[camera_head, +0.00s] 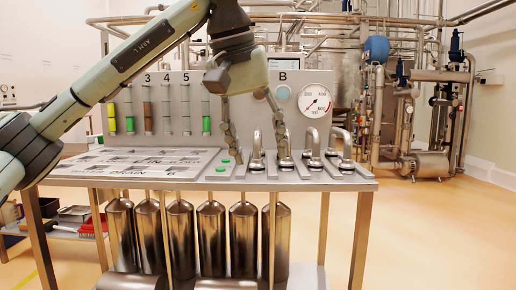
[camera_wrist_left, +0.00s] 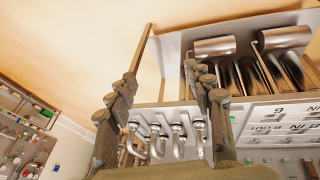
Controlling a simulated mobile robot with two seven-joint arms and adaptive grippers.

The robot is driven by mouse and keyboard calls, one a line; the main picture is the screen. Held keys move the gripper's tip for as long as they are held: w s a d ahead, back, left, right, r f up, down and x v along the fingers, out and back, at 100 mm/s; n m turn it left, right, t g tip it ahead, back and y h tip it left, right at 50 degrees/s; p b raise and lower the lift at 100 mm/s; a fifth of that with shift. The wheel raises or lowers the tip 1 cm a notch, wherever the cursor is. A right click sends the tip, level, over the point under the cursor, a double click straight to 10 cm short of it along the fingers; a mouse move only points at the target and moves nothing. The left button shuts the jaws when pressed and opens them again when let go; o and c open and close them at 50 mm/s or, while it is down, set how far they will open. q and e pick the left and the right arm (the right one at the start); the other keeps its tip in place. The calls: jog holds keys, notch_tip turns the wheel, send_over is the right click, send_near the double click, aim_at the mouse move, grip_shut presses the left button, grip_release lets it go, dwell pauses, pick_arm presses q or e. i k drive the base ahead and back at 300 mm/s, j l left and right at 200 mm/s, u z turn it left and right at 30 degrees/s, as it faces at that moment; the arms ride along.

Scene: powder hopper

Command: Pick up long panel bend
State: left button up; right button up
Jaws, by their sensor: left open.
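Several shiny steel pipe bends stand upright in a row on the right part of the panel table (camera_head: 215,184). They are the leftmost bend (camera_head: 257,152), a second one partly behind a finger, a third bend (camera_head: 313,150) and the rightmost bend (camera_head: 344,150). I cannot tell surely which is the long one. My left gripper (camera_head: 260,156) reaches down from above, open, its fingers apart on either side of the leftmost bend in the head view. In the left wrist view the open left gripper (camera_wrist_left: 165,105) shows with bends (camera_wrist_left: 178,138) beyond and between its fingers. My right gripper is not seen.
A pressure gauge (camera_head: 315,101) and numbered sight tubes (camera_head: 166,108) are on the upright panel behind. Steel cylinders (camera_head: 212,240) hang below the table. Pipework (camera_head: 377,110) stands at the back right. The floor at right (camera_head: 440,235) is clear.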

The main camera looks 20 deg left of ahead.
aim_at(257, 166)
jog(key=i+j, duration=0.2)
jog(key=i, duration=0.25)
jog(key=i+j, duration=0.2)
jog(key=i, duration=0.25)
jog(key=i+j, duration=0.2)
jog(key=i, duration=0.25)
jog(key=i+j, duration=0.25)
jog(key=i, duration=0.2)
